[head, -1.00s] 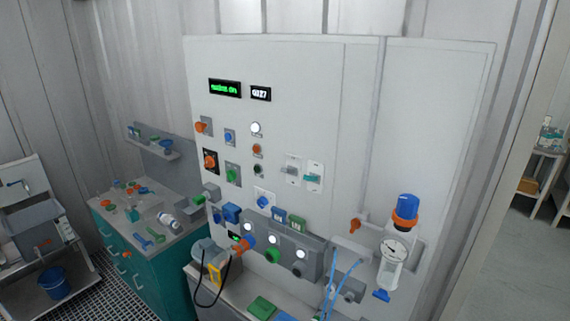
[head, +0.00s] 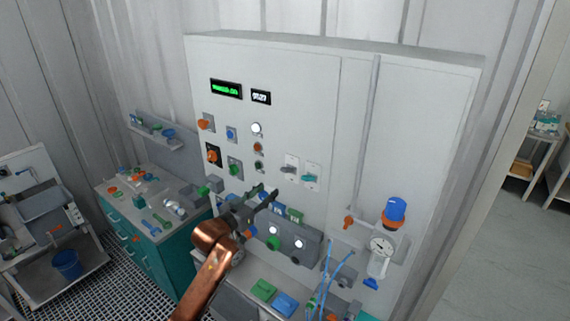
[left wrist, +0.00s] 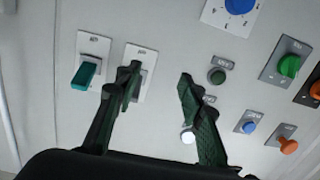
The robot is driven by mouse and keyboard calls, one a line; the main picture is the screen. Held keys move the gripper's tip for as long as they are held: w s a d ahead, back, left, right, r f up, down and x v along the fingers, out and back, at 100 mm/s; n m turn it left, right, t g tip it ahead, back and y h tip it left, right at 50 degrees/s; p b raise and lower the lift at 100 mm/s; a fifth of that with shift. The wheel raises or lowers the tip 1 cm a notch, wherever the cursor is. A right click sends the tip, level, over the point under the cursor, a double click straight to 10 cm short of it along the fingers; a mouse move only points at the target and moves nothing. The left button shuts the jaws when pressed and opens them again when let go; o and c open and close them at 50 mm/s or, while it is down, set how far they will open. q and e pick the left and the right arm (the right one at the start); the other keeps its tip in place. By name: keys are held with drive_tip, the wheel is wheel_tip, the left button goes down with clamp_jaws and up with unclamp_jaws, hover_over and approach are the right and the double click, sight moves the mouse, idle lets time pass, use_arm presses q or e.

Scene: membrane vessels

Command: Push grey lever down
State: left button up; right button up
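The grey lever (head: 288,171) sits on a small white plate on the cabinet front, left of a teal lever (head: 309,178). My left gripper (head: 268,193) is below and left of the grey lever, its arm coming up from below. In the left wrist view the gripper (left wrist: 160,75) is open and empty, fingers spread. That view shows the panel upside down. One finger overlaps the grey lever's plate (left wrist: 150,60) and hides much of the lever; contact cannot be told. The teal lever (left wrist: 86,75) is beside it. My right gripper is not in view.
The cabinet (head: 360,100) carries knobs, lamps and a green-lit display (head: 226,89). Below are a grey socket box (head: 300,245) and blue hoses (head: 335,275). A pressure gauge (head: 381,245) is at the right. A teal bench (head: 150,265) stands left.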

use_arm(q)
drive_tip(key=m+h, duration=0.1)
approach(283, 171)
drive_tip(key=x, duration=0.4)
drive_tip(key=shift+p, duration=0.35)
drive_tip(key=p+x, duration=0.2)
drive_tip(key=x, duration=0.4)
drive_tip(key=shift+w+d+f, duration=0.15)
drive_tip(key=shift+w+d, duration=0.15)
drive_tip(key=shift+w, duration=0.25)
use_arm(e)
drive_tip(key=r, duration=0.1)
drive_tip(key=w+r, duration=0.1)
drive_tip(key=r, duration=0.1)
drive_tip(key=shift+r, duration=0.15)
use_arm(q)
drive_tip(key=shift+c, duration=0.4)
clamp_jaws()
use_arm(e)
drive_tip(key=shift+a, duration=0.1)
